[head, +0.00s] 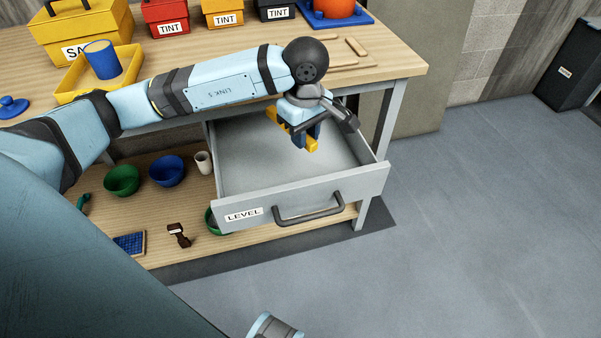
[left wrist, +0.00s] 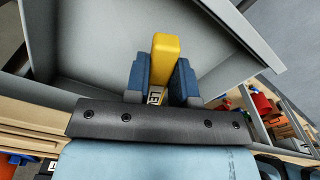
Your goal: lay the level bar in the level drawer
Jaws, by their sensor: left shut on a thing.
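The level drawer (head: 240,205) is pulled out under the bench, with a LEVEL label and a dark handle on its front. Its floor looks bare. My left gripper (head: 306,140) is over the open drawer, pointing down, and is shut on the yellow level bar (head: 312,146). In the left wrist view the level bar (left wrist: 164,62) stands out between the two blue fingers (left wrist: 163,85), with the grey drawer interior behind it. Whether the bar touches the drawer floor I cannot tell.
The wooden bench top (head: 400,65) lies above the drawer, with a yellow tray (head: 75,92), a blue cup (head: 101,60) and labelled boxes. The lower shelf holds a green bowl (head: 122,180), a blue bowl (head: 166,171) and a white cup (head: 204,162). Open floor lies right of the drawer.

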